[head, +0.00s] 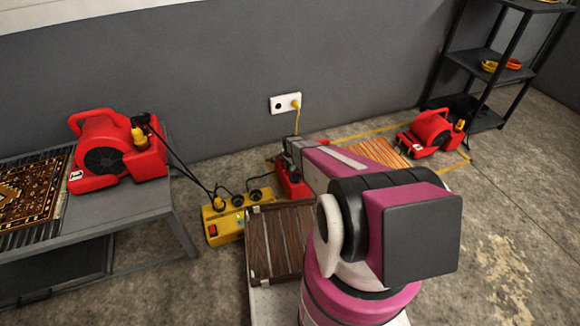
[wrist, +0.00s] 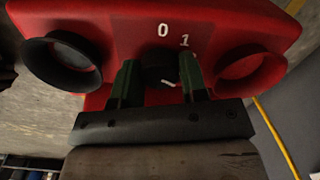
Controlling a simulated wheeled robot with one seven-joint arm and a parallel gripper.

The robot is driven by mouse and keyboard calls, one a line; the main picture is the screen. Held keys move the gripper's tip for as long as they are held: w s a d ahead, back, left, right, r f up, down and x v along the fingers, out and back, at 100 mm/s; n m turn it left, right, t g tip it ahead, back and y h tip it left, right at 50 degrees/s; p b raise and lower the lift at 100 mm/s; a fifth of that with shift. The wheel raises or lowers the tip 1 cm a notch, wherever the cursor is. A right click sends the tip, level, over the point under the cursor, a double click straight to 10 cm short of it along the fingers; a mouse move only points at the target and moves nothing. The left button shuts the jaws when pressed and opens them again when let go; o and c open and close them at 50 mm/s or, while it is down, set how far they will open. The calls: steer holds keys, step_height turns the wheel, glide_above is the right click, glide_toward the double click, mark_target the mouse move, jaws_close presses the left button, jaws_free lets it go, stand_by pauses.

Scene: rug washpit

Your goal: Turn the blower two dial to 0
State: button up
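In the wrist view a red blower face (wrist: 212,22) fills the top, with white marks 0 and 1 on it. A dark round dial (wrist: 158,72) sits below the marks, with a short white line near its lower right side. My gripper (wrist: 160,76) has one finger on each side of the dial. I cannot tell whether both fingers touch it. In the head view this red blower (head: 291,184) is on the floor by the wall, mostly hidden behind my arm. The dial and fingertips cannot be seen there.
A red blower (head: 103,152) stands on the left table (head: 120,206). Another red blower (head: 432,132) sits on the floor at right. A yellow power box (head: 222,222) with cables and a dark slatted pallet (head: 278,240) are near my arm. Bare floor lies at right.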

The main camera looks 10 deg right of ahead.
steer(key=shift+n, duration=0.4)
steer(key=n, duration=1.3)
steer(key=shift+n, duration=0.3)
steer(key=n, duration=0.4)
steer(key=shift+n, duration=2.8)
steer(key=o, duration=0.9)
